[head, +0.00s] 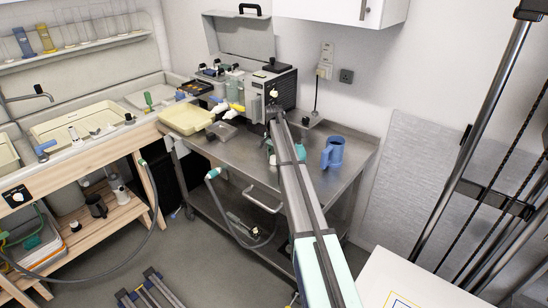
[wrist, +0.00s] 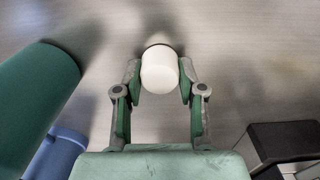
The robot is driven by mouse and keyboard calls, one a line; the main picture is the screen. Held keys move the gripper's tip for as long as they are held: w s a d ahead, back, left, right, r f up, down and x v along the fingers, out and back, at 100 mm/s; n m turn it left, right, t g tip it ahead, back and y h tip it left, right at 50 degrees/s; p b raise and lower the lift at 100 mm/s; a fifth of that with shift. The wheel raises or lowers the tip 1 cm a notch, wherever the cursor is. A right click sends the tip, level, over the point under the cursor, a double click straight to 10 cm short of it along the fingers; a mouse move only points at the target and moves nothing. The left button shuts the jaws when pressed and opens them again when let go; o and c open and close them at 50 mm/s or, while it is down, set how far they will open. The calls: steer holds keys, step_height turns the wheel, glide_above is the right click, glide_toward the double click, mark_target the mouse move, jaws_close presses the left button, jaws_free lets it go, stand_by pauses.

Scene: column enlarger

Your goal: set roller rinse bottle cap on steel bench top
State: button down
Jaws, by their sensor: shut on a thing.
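In the wrist view, a white rounded cap (wrist: 160,72) sits between the fingertips of my gripper (wrist: 159,78). The gripper is shut on it, with one finger on each side. The steel bench top (wrist: 235,60) lies beyond the cap and carries blurred shadows. I cannot tell whether the cap touches the steel. In the head view, my arm reaches over the steel bench top (head: 235,152) and hides most of the gripper and the cap.
A blue jug (head: 333,152) stands right of my arm; it also shows in the wrist view (wrist: 58,152). A black boxy machine (head: 278,88) stands at the back. A yellow tray (head: 186,118) and small white items lie left.

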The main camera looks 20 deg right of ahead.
steer(key=shift+f, duration=0.1)
stand_by(0.3)
steer(key=c, duration=0.6)
jaws_free()
steer(key=shift+r, duration=0.25)
steer(key=shift+r+p, duration=1.4)
steer(key=shift+r, duration=2.35)
